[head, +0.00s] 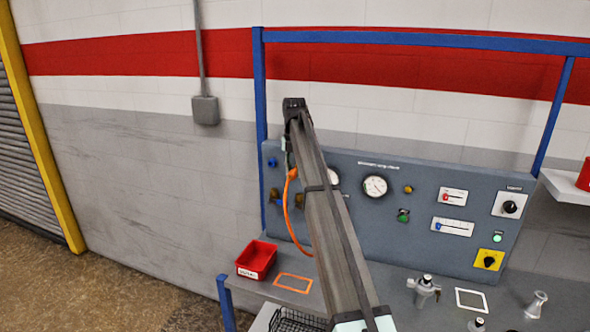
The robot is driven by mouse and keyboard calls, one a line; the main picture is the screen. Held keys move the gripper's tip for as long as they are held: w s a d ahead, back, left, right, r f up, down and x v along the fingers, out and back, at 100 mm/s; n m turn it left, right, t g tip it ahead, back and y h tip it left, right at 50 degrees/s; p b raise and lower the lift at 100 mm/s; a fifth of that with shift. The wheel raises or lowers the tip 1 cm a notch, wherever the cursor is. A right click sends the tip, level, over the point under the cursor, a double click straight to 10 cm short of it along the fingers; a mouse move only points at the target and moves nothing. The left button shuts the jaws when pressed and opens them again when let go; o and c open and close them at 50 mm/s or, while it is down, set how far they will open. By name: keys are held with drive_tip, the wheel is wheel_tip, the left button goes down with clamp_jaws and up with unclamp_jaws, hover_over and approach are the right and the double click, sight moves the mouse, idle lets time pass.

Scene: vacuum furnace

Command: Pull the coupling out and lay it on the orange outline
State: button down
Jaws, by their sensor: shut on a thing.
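The orange hose (288,215) runs from the worktop up to its orange coupling end (292,174) in front of the panel's left part. My gripper (290,163) shows only as a small dark part at the coupling, left of my long grey arm link. It is shut on the coupling. My arm hides much of this spot, so I cannot tell whether the coupling is still seated in a port. The orange outline (293,283) is a flat, empty rectangle on the worktop, left of my arm and right of the red bin.
A red bin (257,260) stands at the worktop's left edge. A black wire basket (290,321) is at the front. Right of my arm are a metal filter unit (424,289), a white outline (471,300) and a glass flask (536,303). The grey gauge panel (400,235) stands behind.

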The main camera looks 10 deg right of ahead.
drive_tip(key=shift+s+a+p, duration=0.15)
drive_tip(key=shift+s+a, duration=0.2)
drive_tip(key=shift+s, duration=0.3)
drive_tip(key=shift+s+a+p, duration=0.15)
drive_tip(key=shift+s+a, duration=0.2)
drive_tip(key=shift+s, duration=0.3)
drive_tip(key=shift+f, duration=0.15)
drive_tip(key=s+a+f+b, duration=0.1)
drive_tip(key=s+f+b, duration=0.35)
drive_tip(key=f, duration=0.35)
drive_tip(key=m+b, duration=0.2)
drive_tip(key=m, duration=0.4)
hover_over(293, 283)
wheel_tip(293, 283, down, 7)
wheel_tip(293, 283, down, 20)
drive_tip(key=m+p, duration=0.3)
drive_tip(key=p, duration=0.2)
drive_tip(key=shift+w+r, duration=0.1)
